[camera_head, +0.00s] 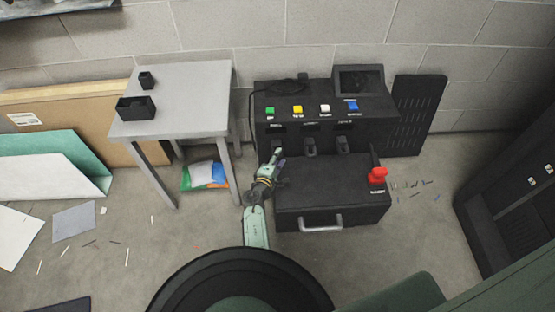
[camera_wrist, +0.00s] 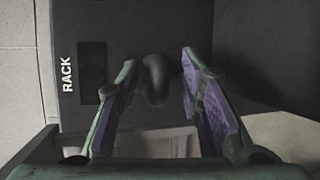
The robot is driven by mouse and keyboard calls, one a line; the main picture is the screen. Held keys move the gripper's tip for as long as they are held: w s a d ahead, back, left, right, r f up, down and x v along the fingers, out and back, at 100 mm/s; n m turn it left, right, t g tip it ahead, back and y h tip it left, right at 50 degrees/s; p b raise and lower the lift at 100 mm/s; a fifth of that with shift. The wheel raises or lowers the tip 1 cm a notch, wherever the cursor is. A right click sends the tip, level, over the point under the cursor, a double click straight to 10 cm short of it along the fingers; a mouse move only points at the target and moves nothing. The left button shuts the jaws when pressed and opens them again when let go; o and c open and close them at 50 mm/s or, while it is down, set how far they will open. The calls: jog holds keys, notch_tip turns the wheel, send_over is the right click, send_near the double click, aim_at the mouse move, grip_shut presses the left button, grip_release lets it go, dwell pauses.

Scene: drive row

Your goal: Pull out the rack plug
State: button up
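In the wrist view, a dark, rounded plug (camera_wrist: 156,80) sticks out toward me from a dark panel beside a dark slot and a white label reading RACK (camera_wrist: 68,74). My gripper (camera_wrist: 160,68) is open, with one purple-padded finger on each side of the plug. I see a gap at both sides, clearest toward the right finger. In the head view, my gripper (camera_head: 274,160) is at the left end of the black console's (camera_head: 262,135) front. The leftmost plug is largely hidden there by the fingers.
Two similar dark plugs (camera_head: 326,146) sit to the right on the console front. Green, yellow, white and blue buttons (camera_head: 297,109) line its top. Below is a black box (camera_head: 330,190) with a metal handle and a red knob (camera_head: 377,175). A grey table (camera_head: 185,85) stands left.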

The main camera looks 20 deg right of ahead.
jog(key=c, duration=0.6)
grip_shut()
jog(key=shift+s+f, duration=0.1)
jog(key=shift+f, duration=0.05)
